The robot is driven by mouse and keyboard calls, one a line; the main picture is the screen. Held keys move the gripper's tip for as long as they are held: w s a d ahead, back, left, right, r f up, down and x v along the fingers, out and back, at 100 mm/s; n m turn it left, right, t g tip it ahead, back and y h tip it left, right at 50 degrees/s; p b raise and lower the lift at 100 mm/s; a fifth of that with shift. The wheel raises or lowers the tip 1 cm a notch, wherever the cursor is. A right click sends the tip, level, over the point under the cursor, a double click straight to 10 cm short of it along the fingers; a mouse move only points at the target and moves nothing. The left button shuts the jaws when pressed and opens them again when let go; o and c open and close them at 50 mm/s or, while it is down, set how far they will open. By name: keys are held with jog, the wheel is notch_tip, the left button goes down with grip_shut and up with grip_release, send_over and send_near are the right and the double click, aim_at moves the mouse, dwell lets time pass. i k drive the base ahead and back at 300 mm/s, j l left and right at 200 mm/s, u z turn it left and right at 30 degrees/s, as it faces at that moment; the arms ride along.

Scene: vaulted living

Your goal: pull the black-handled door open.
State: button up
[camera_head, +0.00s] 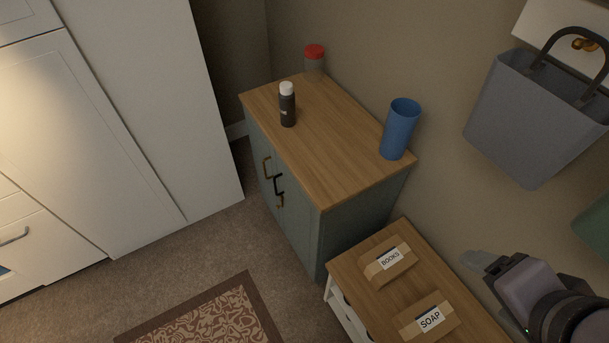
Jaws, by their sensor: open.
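The grey-green cabinet (362,215) with a wooden top stands against the wall at the middle. Its front faces left and is seen at a steep angle. My gripper (478,260) is at the lower right, above the low wooden-topped unit, well apart from the handle. It is open and holds nothing that I can see.
A dark bottle (288,106), a red-lidded jar (314,58) and a blue cup (399,130) stand on the cabinet. The low unit (374,242) bears boxes labelled BOOKS and SOAP. A grey bag (530,120) hangs at right. Carpet (215,240) is clear before the cabinet; white cupboards (150,110) stand left.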

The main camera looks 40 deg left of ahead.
aim_at(303, 222)
jog(key=u, duration=1.6)
jog(key=i+j+z, duration=0.15)
jog(key=z, duration=0.2)
jog(key=i+j+z, duration=0.2)
jog(key=z, duration=0.15)
jog(key=i+j+z, duration=0.35)
jog(key=k+l, duration=0.1)
